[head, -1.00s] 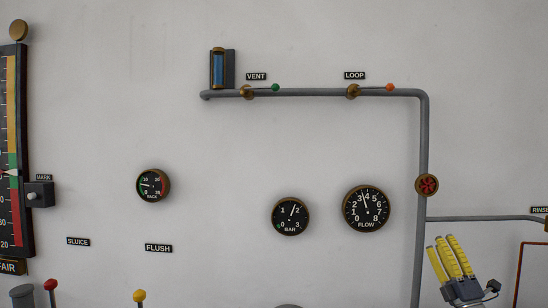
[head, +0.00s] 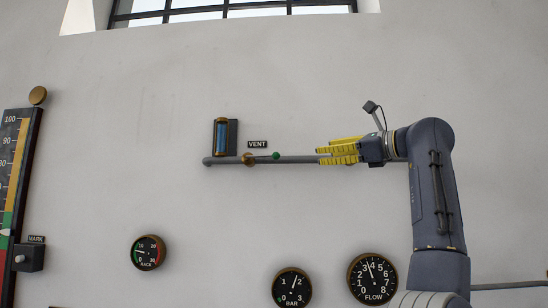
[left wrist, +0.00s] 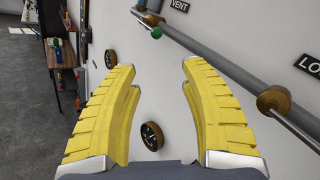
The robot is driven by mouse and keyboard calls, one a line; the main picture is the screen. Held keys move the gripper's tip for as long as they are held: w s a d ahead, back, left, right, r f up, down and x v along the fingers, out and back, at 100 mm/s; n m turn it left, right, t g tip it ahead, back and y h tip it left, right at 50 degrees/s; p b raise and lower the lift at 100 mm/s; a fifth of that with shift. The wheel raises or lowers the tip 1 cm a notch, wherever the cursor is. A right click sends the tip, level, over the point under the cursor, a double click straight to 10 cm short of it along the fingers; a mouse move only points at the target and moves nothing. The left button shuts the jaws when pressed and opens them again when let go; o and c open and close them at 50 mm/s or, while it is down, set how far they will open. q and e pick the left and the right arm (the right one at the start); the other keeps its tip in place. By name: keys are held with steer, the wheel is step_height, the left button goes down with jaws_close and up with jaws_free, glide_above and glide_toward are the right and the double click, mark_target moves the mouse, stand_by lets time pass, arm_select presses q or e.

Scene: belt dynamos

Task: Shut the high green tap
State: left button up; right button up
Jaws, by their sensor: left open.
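The high green tap under the VENT label has a brass body (head: 248,160) on the high grey pipe and a lever ending in a green knob (head: 276,155). The lever lies along the pipe, pointing right. In the left wrist view the green knob (left wrist: 156,33) shows beyond the fingertips. My left gripper (head: 321,154), with yellow fingers, is open and empty. In the head view it is right of the knob, apart from it, its fingers pointing left. My right gripper is not in view.
My gripper covers the LOOP tap in the head view; its brass body (left wrist: 274,99) shows in the left wrist view. A blue sight glass (head: 221,138) stands left of the VENT label. The BAR (head: 292,287) and FLOW (head: 372,279) dials are below. The wall between is bare.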

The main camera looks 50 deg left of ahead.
mark_target(279, 155)
arm_select(q)
steer(key=shift+n, duration=0.3)
steer(key=s+a, duration=0.1)
steer(key=a, duration=0.5)
steer(key=s+a, duration=0.1)
steer(key=a, duration=0.4)
steer(key=s+a+r, duration=0.1)
steer(key=a, duration=0.5)
steer(key=shift+s+a, duration=0.2)
steer(key=shift+a, duration=0.15)
steer(key=shift+o, duration=0.2)
jaws_close()
